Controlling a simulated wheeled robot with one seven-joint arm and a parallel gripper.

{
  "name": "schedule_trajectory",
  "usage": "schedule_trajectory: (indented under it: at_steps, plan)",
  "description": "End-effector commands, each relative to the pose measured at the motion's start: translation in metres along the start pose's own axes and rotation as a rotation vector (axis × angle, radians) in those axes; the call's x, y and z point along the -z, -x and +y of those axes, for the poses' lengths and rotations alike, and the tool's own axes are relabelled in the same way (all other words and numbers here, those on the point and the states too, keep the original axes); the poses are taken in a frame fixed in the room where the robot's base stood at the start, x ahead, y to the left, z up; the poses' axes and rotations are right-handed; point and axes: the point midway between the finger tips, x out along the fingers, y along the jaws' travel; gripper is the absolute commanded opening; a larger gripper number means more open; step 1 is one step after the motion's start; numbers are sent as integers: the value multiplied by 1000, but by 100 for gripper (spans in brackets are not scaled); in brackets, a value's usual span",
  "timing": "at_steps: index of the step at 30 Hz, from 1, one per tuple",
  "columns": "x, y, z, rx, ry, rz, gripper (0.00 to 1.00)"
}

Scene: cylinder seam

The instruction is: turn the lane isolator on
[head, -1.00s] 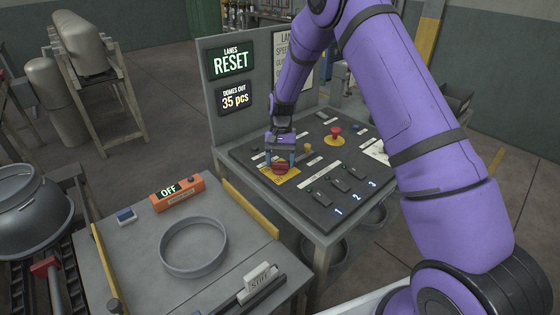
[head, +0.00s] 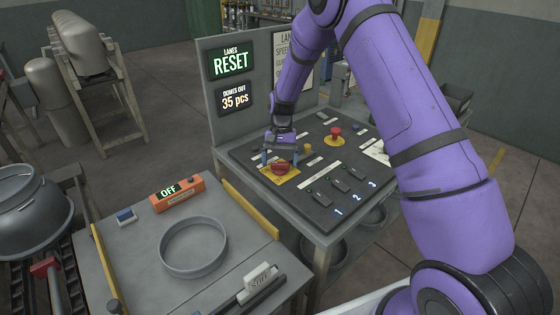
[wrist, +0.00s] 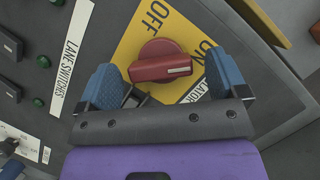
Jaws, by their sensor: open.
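The lane isolator is a red rotary knob (wrist: 163,62) on a yellow plate (wrist: 130,42) marked OFF and ON. It also shows in the head view (head: 281,169) at the panel's near left part. In the wrist view the knob's grip lies nearly level, and its white mark is at the right end, toward the ON lettering. OFF is printed above the knob. My gripper (wrist: 165,80) is open, with one blue fingertip on each side of the knob and gaps showing. In the head view my gripper (head: 281,156) is just above and behind the knob.
A red mushroom button (head: 335,131) and several switches share the dark panel (head: 318,205). The upright board's screens read LANES RESET (head: 231,62) and DOMES OUT 35 pcs (head: 235,98). A nearer table holds a grey ring (head: 193,247) and an orange box reading OFF (head: 178,193).

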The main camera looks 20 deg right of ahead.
Motion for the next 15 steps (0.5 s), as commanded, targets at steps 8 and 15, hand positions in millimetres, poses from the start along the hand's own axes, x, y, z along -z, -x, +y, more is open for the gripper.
schedule_trajectory:
  at_steps: [8, 15]
  plan:
    - [1, 42, 0, 2, -1, 5, 92]
    - [0, 84, 0, 2, -1, 4, 92]
